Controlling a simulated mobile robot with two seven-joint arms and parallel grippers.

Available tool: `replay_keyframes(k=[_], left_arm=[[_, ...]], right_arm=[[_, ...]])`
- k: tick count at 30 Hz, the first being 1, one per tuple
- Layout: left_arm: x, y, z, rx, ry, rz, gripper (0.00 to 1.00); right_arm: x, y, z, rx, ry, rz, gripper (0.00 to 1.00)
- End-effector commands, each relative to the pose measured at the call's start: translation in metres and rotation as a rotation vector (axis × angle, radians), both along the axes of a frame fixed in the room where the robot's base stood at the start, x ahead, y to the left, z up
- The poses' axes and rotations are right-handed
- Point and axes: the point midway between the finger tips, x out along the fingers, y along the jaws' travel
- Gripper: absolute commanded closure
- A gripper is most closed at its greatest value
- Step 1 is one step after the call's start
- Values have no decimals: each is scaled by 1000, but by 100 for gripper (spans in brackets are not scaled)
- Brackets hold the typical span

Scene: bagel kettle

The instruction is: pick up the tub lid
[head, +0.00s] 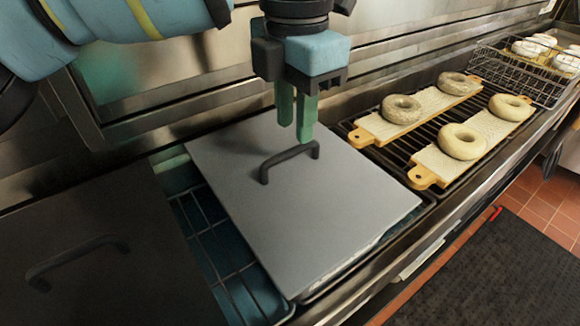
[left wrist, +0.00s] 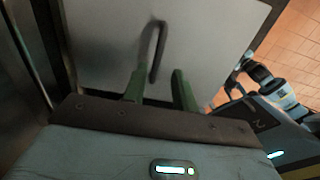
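A flat grey lid (head: 330,215) lies over a tub in the middle of the head view, with a black arched handle (head: 290,160) on top. The same lid (left wrist: 100,40) and its handle (left wrist: 158,52) show in the left wrist view. My left gripper (head: 296,125) points down above the lid, just behind the handle in the head view. In the left wrist view its green fingers (left wrist: 158,88) are apart, with the handle in line with the gap beyond them. Nothing is seen between the fingertips. My right gripper is not clearly seen.
A dark lid (head: 100,255) with its own handle lies at the left, beside a wire rack (head: 215,245). On the right, bagels (head: 462,141) sit on boards (head: 436,165) over a grate. A wire basket (head: 510,75) holds more bagels. A metal wall runs behind.

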Motion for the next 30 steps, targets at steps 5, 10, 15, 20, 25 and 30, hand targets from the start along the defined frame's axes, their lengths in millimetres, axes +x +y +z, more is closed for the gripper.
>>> replay_keyframes(k=[5, 10, 15, 20, 25, 30], left_arm=[[0, 0, -13, -1, 1, 0, 72], [0, 2, -21, 0, 1, 1, 72], [-1, 4, -45, 0, 3, 1, 72], [0, 4, -61, 0, 0, 1, 72], [0, 4, -64, -1, -1, 1, 72], [0, 4, -64, -1, -1, 1, 78]], right_arm=[[1, 0, -1, -1, 0, 1, 64], [4, 0, 0, -1, -8, 0, 64], [8, 0, 2, -1, -15, 0, 64], [9, 0, 2, -1, -16, 0, 64], [9, 0, 2, -1, -16, 0, 64], [8, 0, 2, -1, -15, 0, 64]])
